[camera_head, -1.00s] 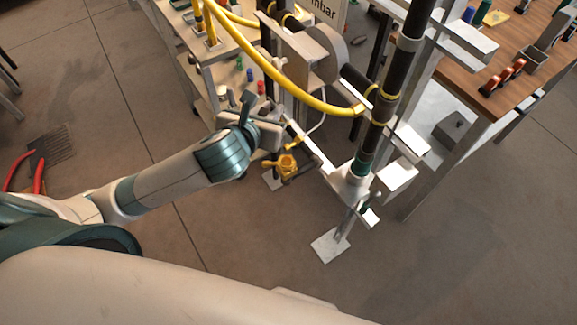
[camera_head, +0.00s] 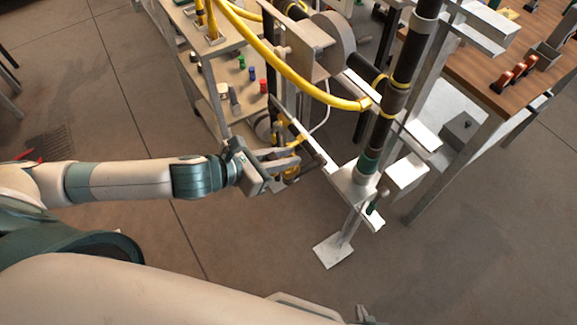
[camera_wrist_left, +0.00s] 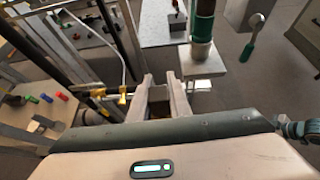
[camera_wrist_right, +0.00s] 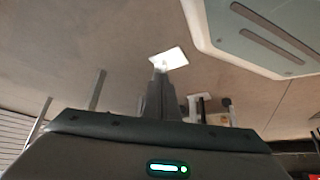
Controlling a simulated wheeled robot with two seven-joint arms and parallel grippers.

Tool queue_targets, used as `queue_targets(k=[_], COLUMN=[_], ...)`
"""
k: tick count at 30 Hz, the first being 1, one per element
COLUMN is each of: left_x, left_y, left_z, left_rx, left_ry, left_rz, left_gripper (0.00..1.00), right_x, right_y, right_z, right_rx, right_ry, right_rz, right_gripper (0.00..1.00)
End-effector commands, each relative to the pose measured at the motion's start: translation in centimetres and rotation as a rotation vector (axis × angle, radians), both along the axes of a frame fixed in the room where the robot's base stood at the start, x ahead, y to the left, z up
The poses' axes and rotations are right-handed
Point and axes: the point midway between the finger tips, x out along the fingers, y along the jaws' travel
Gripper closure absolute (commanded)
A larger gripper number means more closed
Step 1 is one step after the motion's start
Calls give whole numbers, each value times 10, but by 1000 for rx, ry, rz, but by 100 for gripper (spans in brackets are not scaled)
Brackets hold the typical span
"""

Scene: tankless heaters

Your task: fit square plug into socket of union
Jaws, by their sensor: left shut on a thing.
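My left gripper (camera_head: 288,160) is at the brass pipework, left of the upright stand. In the left wrist view its fingers (camera_wrist_left: 162,92) are shut around a dark, squarish piece (camera_wrist_left: 157,94) with some yellow below it, which I take for the square plug. The fingers hide most of it. Brass fittings (camera_wrist_left: 122,97) on a thin pipe, likely the union, lie just left of the fingers; the socket cannot be made out. In the right wrist view my right gripper's fingers (camera_wrist_right: 159,95) look close together with nothing seen between them.
A black pipe with a green collar (camera_head: 369,160) rises from the metal stand (camera_head: 333,250). A yellow hose (camera_head: 290,82) arcs above my left gripper. A shelf cart (camera_head: 215,90) stands behind, and a wooden table (camera_head: 480,70) at the right.

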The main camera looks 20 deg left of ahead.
Motion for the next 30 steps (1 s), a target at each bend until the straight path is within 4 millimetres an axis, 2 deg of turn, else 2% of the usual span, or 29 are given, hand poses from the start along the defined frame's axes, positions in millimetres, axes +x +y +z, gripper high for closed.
queue_targets(k=[1,6,17,23,30], left_x=[-4,-8,-4,18,63], left_y=[1,0,0,0,-1], left_z=[-5,-8,-10,-22,-48], left_rx=[1,-1,0,-1,-1], left_ry=[-1,-2,-2,-3,-3], left_rz=[-18,-40,-38,-36,-34], left_gripper=[100,100,100,100,100], right_x=[4,8,8,8,12], right_y=[2,3,3,4,6], right_z=[0,4,5,7,14], right_rx=[4,7,7,10,17], right_ry=[-9,-20,-21,-32,-62], right_rz=[0,0,0,1,5], right_gripper=[100,100,100,100,100])
